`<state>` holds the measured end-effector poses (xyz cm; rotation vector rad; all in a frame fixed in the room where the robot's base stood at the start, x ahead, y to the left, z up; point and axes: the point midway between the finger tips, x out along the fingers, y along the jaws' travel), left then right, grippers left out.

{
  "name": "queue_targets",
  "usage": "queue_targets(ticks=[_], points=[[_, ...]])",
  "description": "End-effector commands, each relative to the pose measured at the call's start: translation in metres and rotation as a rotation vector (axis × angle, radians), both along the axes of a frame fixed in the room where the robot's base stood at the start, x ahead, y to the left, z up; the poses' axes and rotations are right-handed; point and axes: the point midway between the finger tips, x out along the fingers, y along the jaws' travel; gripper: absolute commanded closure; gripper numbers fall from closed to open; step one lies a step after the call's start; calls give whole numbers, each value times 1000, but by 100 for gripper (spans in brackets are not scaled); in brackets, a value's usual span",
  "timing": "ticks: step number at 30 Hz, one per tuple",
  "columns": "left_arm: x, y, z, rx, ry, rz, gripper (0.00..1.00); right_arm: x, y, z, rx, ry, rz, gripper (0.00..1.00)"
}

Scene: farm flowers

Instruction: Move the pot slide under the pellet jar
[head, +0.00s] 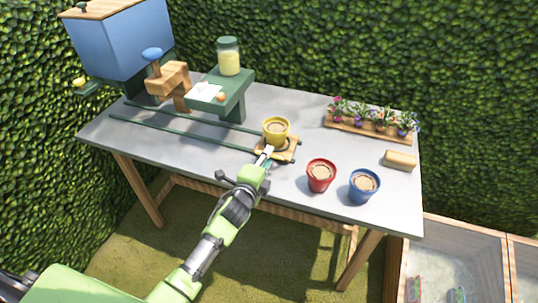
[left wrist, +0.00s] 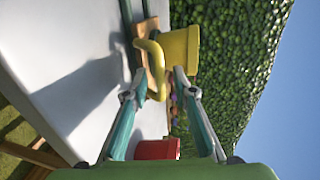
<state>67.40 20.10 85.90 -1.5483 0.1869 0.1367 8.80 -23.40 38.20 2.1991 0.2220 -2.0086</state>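The pot slide (head: 290,155) is a small wooden carriage at the right end of two dark green rails on the table; it also shows in the left wrist view (left wrist: 150,52). A yellow pot (head: 276,128) filled with brown soil stands upright on it. In the left wrist view a yellow loop-shaped handle (left wrist: 153,68) shows by the slide. The pellet jar (head: 229,57), clear with yellow contents and a green lid, stands on a raised green shelf to the left. My left gripper (head: 266,158) is at the slide's front, its fingers apart on either side of the handle. Contact is unclear.
The rails (head: 190,128) run left, past the shelf (head: 238,85). Red (head: 320,177) and blue (head: 363,187) pots are right of the slide. A flower tray (head: 365,132) lies behind.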

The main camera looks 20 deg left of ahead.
Motion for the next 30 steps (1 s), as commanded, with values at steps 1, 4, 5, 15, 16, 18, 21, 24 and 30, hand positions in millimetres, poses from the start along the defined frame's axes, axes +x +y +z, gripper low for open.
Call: queue_targets(ticks=[1, 4, 5, 15, 16, 18, 21, 24, 30], points=[[6, 0, -1, -1, 1, 1, 75, 0, 0, 0, 0, 0, 0, 22], [13, -1, -3, -1, 0, 0, 75, 0, 0, 0, 0, 0, 0, 22], [14, -1, -3, -1, -1, -1, 75, 0, 0, 0, 0, -1, 0, 22], [17, -1, -4, -1, 0, -1, 75, 1, 0, 0, -1, -1, 0, 22], [17, -1, -4, -1, 1, -1, 80, 1, 0, 0, -1, -1, 0, 22], [17, -1, -4, -1, 0, -1, 98, 1, 0, 0, -1, -1, 0, 22], [17, -1, -4, -1, 1, -1, 100, 1, -1, 0, -1, -1, 0, 22], [17, -1, -4, 0, 1, -1, 100, 1, -1, 0, -1, -1, 0, 22], [17, 7, -3, 2, 1, 1, 100, 1, -2, 2, -2, -1, 1, 22]])
